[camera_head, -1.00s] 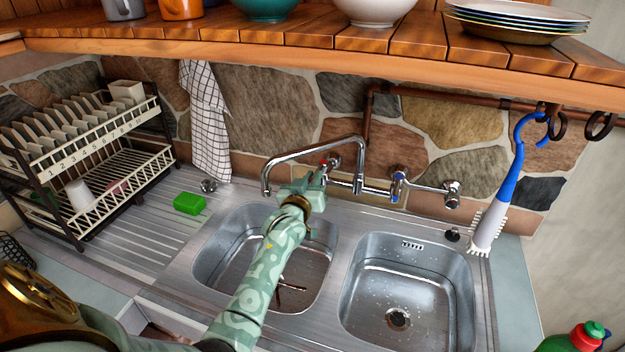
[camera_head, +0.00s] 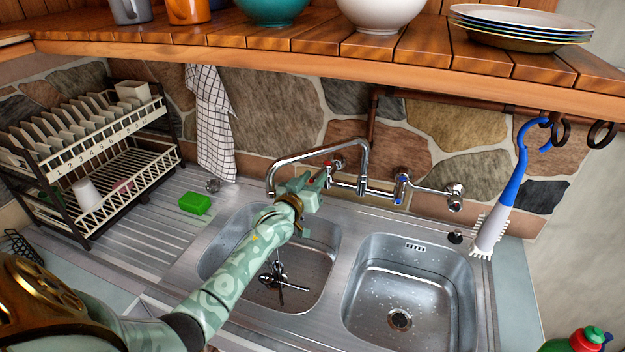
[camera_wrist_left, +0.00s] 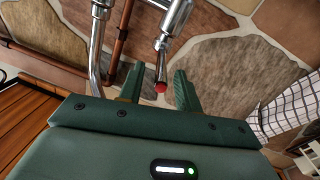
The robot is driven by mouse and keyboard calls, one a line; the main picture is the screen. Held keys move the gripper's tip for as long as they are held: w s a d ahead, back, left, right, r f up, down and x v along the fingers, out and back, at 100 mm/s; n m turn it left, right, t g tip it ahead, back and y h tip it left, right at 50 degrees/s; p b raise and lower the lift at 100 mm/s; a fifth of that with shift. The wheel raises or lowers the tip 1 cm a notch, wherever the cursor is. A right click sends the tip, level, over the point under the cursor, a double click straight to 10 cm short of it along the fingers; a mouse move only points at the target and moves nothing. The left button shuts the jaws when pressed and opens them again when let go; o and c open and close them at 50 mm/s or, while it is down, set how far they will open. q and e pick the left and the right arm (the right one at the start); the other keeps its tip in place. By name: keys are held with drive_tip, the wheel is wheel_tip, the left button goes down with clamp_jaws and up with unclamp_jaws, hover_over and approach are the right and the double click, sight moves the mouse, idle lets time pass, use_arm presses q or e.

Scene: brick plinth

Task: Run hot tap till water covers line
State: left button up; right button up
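The hot tap lever, with a red tip (camera_head: 328,168), is on the wall mixer behind the left basin. My left gripper (camera_head: 309,186) is in front of it. In the left wrist view my left gripper (camera_wrist_left: 160,88) is open, with the red tip (camera_wrist_left: 161,87) between its fingers; I cannot tell whether they touch it. The chrome spout (camera_head: 300,152) arches over the left basin (camera_head: 318,262). Metal utensils (camera_head: 284,288) lie in that basin, partly behind my left arm. I see no stream of water and cannot make out a line. My right gripper is out of view.
The blue-marked cold tap (camera_head: 399,188) is to the right, above the empty-looking right basin (camera_head: 410,262). A green sponge (camera_head: 195,203) lies on the drainboard beside a dish rack (camera_head: 95,150). A wooden shelf (camera_head: 300,57) overhangs the back. A brush (camera_head: 498,215) hangs at right.

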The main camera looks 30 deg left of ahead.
use_arm(q)
drive_tip(key=s+d+p, duration=0.1)
drive_tip(key=s+d, duration=0.1)
drive_tip(key=s, duration=1.4)
drive_tip(key=shift+s+p, duration=0.15)
drive_tip(key=shift+p, duration=0.2)
